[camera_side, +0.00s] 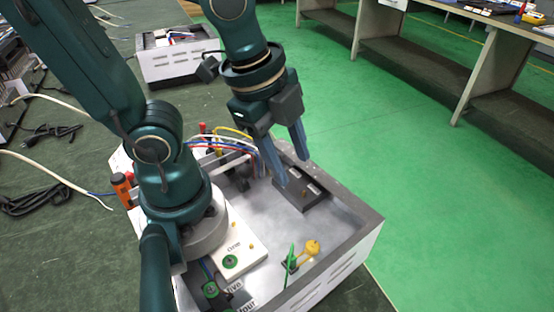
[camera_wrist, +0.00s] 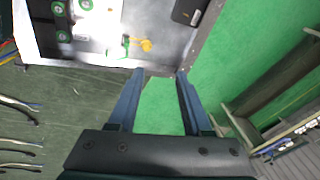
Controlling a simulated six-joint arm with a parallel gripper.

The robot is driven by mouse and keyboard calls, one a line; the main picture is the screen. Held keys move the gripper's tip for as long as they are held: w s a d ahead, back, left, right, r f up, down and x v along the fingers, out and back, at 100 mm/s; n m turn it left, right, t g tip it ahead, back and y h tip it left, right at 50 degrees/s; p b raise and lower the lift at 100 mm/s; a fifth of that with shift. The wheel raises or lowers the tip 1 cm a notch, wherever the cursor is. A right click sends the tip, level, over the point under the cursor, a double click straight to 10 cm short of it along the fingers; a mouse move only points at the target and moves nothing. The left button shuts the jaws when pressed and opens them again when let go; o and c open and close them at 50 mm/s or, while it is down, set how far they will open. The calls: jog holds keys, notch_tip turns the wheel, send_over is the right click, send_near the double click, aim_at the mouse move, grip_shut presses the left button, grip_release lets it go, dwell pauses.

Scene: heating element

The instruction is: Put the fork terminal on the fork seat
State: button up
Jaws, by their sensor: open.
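A small yellow piece with a rounded end (camera_side: 312,247) is at the front right inside the metal case; it also shows in the wrist view (camera_wrist: 146,44). Beside it stands a thin green piece (camera_side: 290,259), also in the wrist view (camera_wrist: 125,42). I cannot tell for sure which is the fork terminal or the fork seat. My gripper (camera_side: 293,170) points down with its two blue fingers apart and nothing between them. In the side view it appears over the dark block, behind the yellow and green pieces. The wrist view shows the open fingers (camera_wrist: 160,72) off the case's edge.
The grey open case (camera_side: 345,255) has raised walls. A dark block with light plates (camera_side: 303,190) stands by its back right wall. A white panel with green round parts (camera_side: 238,252) and coloured wires (camera_side: 232,134) are at the left. Green floor (camera_side: 430,200) lies beyond.

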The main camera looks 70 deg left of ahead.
jog(key=a+n, duration=0.1)
jog(key=n, duration=0.3)
jog(key=a+r+n+t, duration=0.1)
jog(key=n, duration=0.3)
jog(key=a+r+n+t, duration=0.1)
jog(key=n, duration=0.4)
jog(key=shift+s+r+y, duration=0.25)
jog(key=shift+y, duration=0.05)
